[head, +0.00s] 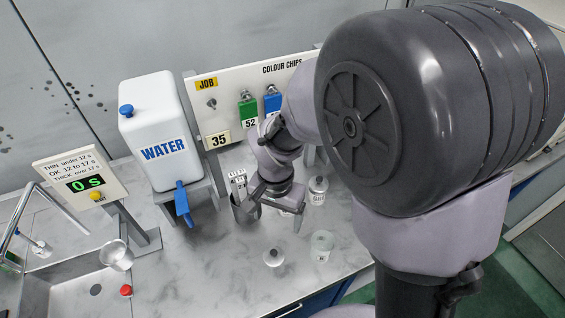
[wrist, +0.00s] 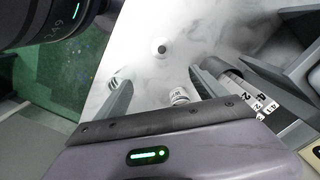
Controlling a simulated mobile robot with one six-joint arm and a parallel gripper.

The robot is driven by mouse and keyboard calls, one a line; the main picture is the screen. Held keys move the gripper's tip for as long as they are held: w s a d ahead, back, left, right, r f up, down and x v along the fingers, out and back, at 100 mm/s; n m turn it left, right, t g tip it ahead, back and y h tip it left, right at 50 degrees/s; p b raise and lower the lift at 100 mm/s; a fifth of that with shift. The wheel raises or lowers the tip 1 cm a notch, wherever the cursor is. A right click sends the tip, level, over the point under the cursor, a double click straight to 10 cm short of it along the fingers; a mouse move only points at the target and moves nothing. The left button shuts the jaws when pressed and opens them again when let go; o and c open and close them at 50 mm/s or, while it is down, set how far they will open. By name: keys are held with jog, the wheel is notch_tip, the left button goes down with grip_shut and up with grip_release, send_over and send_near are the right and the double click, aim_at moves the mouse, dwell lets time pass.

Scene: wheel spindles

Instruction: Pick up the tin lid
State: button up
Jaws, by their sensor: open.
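The tin lid (head: 273,258), a small pale disc with a knob, lies on the grey-white bench in front of my gripper. In the wrist view the tin lid (wrist: 161,49) shows as a pale round with a dark knob, beyond the fingertips. My gripper (head: 277,207) is above the bench, apart from the lid. Its fingers (wrist: 160,90) are spread, with nothing held between them. A pale grey-green tin (head: 322,244) stands to the right of the lid.
A lidded, labelled tin (head: 317,192) stands right of my gripper. A dark holder with numbered strips (head: 240,190) stands close on its left. The white water container (head: 160,130) and the sink (head: 70,285) are further left. Bench left of the lid is clear.

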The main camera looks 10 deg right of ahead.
jog(key=a+f, duration=0.1)
jog(key=f, duration=0.1)
jog(key=b, duration=0.4)
send_over(274, 252)
notch_tip(274, 252, down, 9)
jog(key=shift+w+d+f, duration=0.1)
jog(key=shift+f, duration=0.05)
jog(key=f+b, duration=0.1)
jog(key=f, duration=0.5)
jog(key=shift+a+f+b, duration=0.15)
jog(key=shift+a+b, duration=0.05)
jog(key=shift+b, duration=0.15)
jog(key=shift+c, duration=0.4)
